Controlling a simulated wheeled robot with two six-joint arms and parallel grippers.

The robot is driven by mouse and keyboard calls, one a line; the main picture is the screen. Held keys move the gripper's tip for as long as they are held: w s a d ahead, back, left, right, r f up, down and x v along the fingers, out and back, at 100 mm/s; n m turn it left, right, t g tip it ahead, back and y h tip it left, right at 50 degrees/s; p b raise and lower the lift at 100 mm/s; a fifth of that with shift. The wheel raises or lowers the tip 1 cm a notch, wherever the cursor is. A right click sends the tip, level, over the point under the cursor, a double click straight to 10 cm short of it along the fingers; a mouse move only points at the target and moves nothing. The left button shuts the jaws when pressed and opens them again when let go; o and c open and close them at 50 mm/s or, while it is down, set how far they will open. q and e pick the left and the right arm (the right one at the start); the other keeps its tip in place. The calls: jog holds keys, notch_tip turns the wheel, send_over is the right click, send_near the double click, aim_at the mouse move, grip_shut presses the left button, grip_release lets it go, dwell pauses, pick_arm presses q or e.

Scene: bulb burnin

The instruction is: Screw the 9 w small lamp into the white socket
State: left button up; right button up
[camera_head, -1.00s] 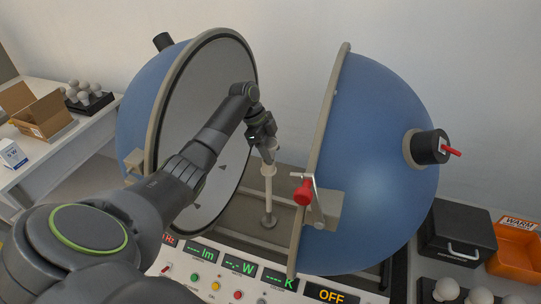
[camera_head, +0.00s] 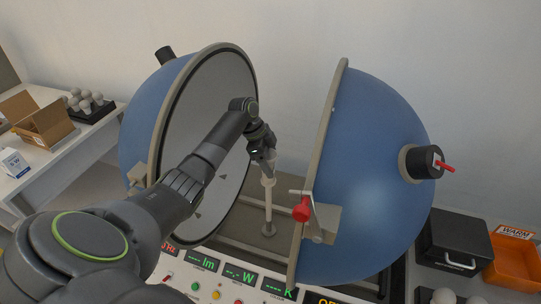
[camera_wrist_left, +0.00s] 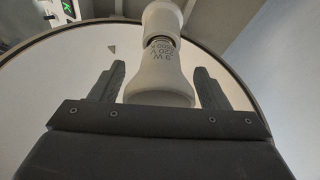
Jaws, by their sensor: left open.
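The small lamp (camera_wrist_left: 162,72), a pale bulb marked 9 W and 220 V, stands at the white socket (camera_wrist_left: 161,18) in the left wrist view. A narrow metallic band shows between the lamp's neck and the socket. The socket tops a pale upright post (camera_head: 268,207) between the two sphere halves in the head view. My left gripper (camera_head: 266,164) is at the top of this post. In the left wrist view its two fingers (camera_wrist_left: 158,88) are open, one on each side of the lamp, with gaps visible. In the head view the gripper mostly hides the lamp.
The blue sphere halves (camera_head: 371,170) stand open on both sides of my left arm. A red-handled latch (camera_head: 302,209) is right of the post. A console (camera_head: 215,281) lies in front. Left: a carton (camera_head: 45,124) and bulb tray (camera_head: 92,110). Right: a black case (camera_head: 452,243) and orange bin (camera_head: 515,262).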

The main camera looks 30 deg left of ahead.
pick_arm(q)
jog(key=n+p, duration=0.1)
jog(key=n+t+p, duration=0.1)
jog(key=n+p, duration=0.1)
jog(key=shift+s+r+y+p, duration=0.1)
jog(key=shift+r+y+p, duration=0.2)
jog(key=shift+r, duration=0.05)
jog(key=shift+f+n+b, duration=0.35)
jog(key=shift+n+b, duration=0.1)
jog(key=shift+n, duration=0.05)
jog(key=n+t+y, duration=0.1)
jog(key=n, duration=0.2)
jog(key=shift+a+n, duration=0.15)
jog(key=shift+n, duration=0.25)
jog(key=n+y, duration=0.1)
jog(key=n, duration=0.1)
jog(key=n+y, duration=0.1)
jog(key=n, duration=0.2)
jog(key=shift+w+t, duration=0.2)
jog(key=shift+t, duration=0.2)
jog(key=n+y, duration=0.1)
jog(key=n, duration=0.3)
jog(key=shift+a+y, duration=0.2)
jog(key=shift+y, duration=0.2)
jog(key=n+g+y, duration=0.1)
jog(key=n, duration=0.2)
jog(key=shift+w+a+n, duration=0.1)
jog(key=shift+n, duration=0.3)
